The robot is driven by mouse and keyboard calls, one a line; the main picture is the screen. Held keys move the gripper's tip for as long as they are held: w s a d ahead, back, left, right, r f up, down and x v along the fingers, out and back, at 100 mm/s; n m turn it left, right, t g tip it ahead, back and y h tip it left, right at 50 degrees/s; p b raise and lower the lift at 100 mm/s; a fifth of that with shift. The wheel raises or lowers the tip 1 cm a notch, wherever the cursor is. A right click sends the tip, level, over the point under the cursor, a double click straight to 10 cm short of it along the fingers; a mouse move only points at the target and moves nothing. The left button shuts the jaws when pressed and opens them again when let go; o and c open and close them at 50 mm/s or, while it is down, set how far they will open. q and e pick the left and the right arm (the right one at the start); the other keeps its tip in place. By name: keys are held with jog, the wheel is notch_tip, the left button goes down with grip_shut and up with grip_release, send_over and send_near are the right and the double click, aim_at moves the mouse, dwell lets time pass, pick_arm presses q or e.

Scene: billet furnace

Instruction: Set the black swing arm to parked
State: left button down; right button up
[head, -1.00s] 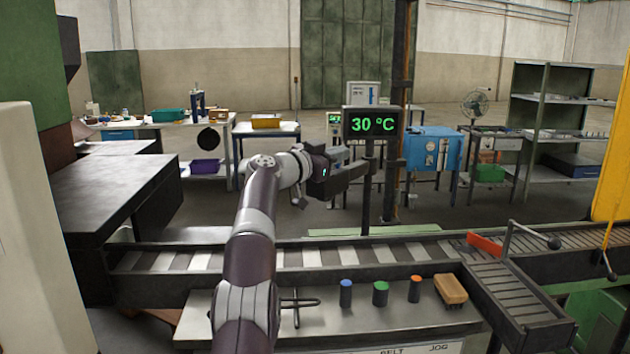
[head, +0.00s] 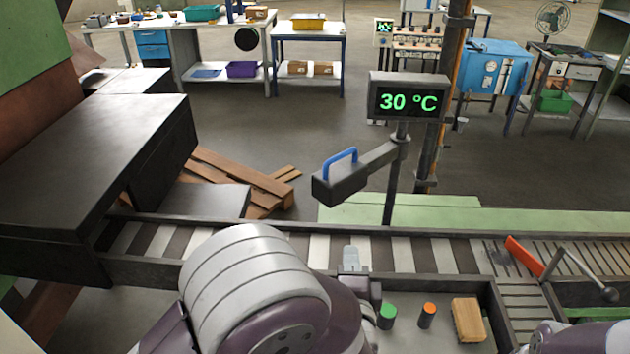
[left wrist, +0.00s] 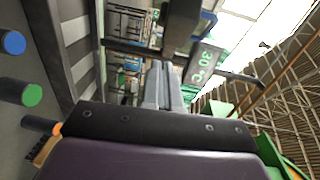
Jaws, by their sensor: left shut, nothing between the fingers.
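The black swing arm (head: 376,158) reaches out from a dark post, leftward and toward me in the head view. Its end is a dark block (head: 338,188) with a blue handle (head: 340,160) on top. In the left wrist view the dark block (left wrist: 180,22) and blue handle (left wrist: 208,24) show at the top. My left gripper (head: 350,258) is shut and empty, below the block and apart from it in the head view. Its closed fingers (left wrist: 162,85) point up the left wrist view. My right gripper is not in view.
A display (head: 408,98) reading 30 °C is on the post above the swing arm. A roller conveyor (head: 440,257) crosses in front. A dark furnace body (head: 90,150) stands left.

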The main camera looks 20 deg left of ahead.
pick_arm(q)
notch_tip(320, 180, up, 3)
jog(key=s+t, duration=0.1)
jog(key=p, duration=0.3)
send_near(335, 197)
jog(key=w+d, duration=0.2)
jog(key=w, duration=0.2)
jog(key=shift+w+a+r+p, duration=0.1)
jog(key=shift+w+a+p, duration=0.2)
jog(key=shift+a, duration=0.25)
jog(key=shift+w+a+r+p, duration=0.15)
jog(key=shift+w+a+p, duration=0.1)
jog(key=shift+a+p, duration=0.25)
jog(key=shift+w+a+f, duration=0.1)
jog(key=shift+w+a, duration=0.05)
jog(key=shift+a, duration=0.3)
jog(key=shift+w+a+f, duration=0.2)
jog(key=shift+w, duration=0.15)
jog(key=shift+s+d, duration=0.1)
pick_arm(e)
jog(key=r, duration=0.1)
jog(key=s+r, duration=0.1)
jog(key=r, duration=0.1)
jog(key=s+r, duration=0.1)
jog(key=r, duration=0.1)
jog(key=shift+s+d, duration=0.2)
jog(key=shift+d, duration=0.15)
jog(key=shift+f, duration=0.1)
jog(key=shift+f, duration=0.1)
